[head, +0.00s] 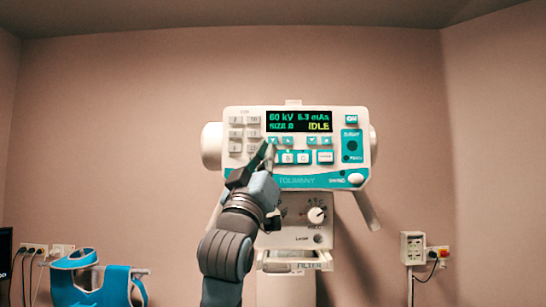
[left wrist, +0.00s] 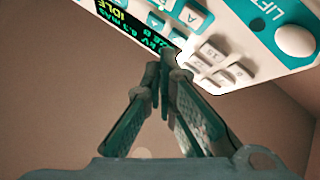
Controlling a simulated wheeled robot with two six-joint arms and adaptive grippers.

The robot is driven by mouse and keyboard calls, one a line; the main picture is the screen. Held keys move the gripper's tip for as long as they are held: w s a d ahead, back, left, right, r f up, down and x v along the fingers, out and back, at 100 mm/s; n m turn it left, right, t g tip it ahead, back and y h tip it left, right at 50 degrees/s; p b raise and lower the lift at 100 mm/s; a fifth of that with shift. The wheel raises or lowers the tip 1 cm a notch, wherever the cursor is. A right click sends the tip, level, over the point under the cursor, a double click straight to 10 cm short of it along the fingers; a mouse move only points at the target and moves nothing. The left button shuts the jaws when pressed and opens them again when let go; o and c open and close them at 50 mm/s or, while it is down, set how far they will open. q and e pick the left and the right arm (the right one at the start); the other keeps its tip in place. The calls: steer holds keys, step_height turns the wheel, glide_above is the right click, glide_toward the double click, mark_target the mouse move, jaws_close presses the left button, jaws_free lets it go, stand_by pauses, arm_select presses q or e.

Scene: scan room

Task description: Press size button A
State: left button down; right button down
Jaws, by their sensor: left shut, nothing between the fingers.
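The white and teal control panel (head: 240,112) faces me in the middle of the head view. Its display (head: 299,121) reads 60 kV, 6.3 mAs and IDLE, with a size that looks like B. In the left wrist view, a white button marked A (left wrist: 193,16) sits on a teal strip, just past my fingertips. In the head view my gripper hides that spot, left of the button that looks like B (head: 287,157). My left gripper (head: 268,149) is shut and empty, its tips (left wrist: 167,56) close before the panel; I cannot tell whether they touch. My right gripper is not in view.
Arrow buttons (head: 288,141) lie above the size row, and a grey keypad (head: 236,133) is left of the fingertips. A white round knob (head: 356,179) is at lower right. A lower unit with a dial (head: 316,215) stands below. A teal apron (head: 90,286) hangs at lower left.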

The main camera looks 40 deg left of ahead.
arm_select(q)
steer(key=shift+w+a+p, duration=0.35)
steer(key=shift+w+a, duration=0.55)
steer(key=shift+w, duration=0.25)
stand_by(0.6)
steer(key=shift+w+a, duration=0.25)
steer(key=shift+w, duration=0.1)
steer(key=shift+w+a, duration=0.25)
steer(key=shift+w, duration=0.05)
stand_by(0.7)
steer(key=shift+s+d, duration=0.35)
steer(key=shift+s, duration=0.05)
steer(key=shift+s+d, duration=0.2)
stand_by(0.3)
